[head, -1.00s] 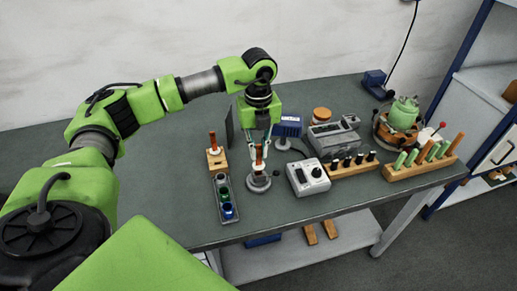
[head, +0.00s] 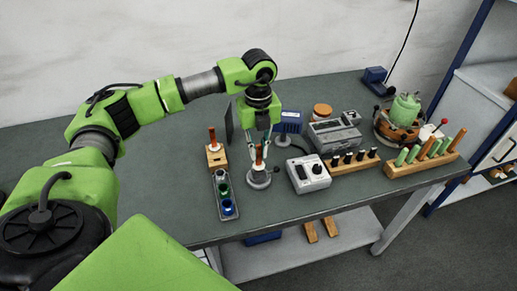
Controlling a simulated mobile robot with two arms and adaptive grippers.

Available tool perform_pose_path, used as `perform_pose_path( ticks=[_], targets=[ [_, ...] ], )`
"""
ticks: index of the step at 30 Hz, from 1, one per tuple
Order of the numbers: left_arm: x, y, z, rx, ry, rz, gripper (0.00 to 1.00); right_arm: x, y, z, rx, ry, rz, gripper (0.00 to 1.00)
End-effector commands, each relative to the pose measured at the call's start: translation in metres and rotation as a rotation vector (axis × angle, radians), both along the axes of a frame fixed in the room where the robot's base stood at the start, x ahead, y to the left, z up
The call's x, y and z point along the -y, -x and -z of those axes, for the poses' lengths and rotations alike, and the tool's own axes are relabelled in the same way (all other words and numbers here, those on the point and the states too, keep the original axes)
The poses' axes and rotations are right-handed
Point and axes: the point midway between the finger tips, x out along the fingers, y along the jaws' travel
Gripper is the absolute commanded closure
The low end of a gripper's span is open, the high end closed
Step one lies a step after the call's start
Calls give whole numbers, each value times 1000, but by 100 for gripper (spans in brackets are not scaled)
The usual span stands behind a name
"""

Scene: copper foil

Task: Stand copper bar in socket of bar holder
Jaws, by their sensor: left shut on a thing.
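My left gripper (head: 258,150) comes down from above at the middle of the bench and is shut on a copper bar (head: 258,154). The bar is orange, slim and upright, with a pale part at its lower end. Directly below it is a round grey base (head: 260,182), which looks like the bar holder. The bar's lower end is at the top of this holder. I cannot tell whether it is in the socket or just above it. My right gripper is not in view.
A wooden block (head: 216,158) with another orange bar stands to the left. A grey tray with coloured cups (head: 224,194) lies in front of it. A grey box with a knob (head: 308,174), wooden racks (head: 400,171) and a grey device (head: 334,138) stand to the right. The front left bench is clear.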

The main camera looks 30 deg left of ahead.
Motion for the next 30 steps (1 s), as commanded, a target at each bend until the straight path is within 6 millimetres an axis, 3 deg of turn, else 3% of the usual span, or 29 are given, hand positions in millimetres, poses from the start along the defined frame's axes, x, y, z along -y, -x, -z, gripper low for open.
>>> perform_pose_path(
  ticks=[23,24,25,26,30],
  targets=[
    [0,0,9,1,1,0,100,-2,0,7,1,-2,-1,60],
    [0,0,9,1,1,0,80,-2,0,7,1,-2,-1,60],
    [0,0,9,1,1,0,72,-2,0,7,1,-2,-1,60],
    [0,0,9,1,1,0,68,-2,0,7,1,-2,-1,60],
    [0,0,9,0,0,0,68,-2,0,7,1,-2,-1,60]
  ],
)
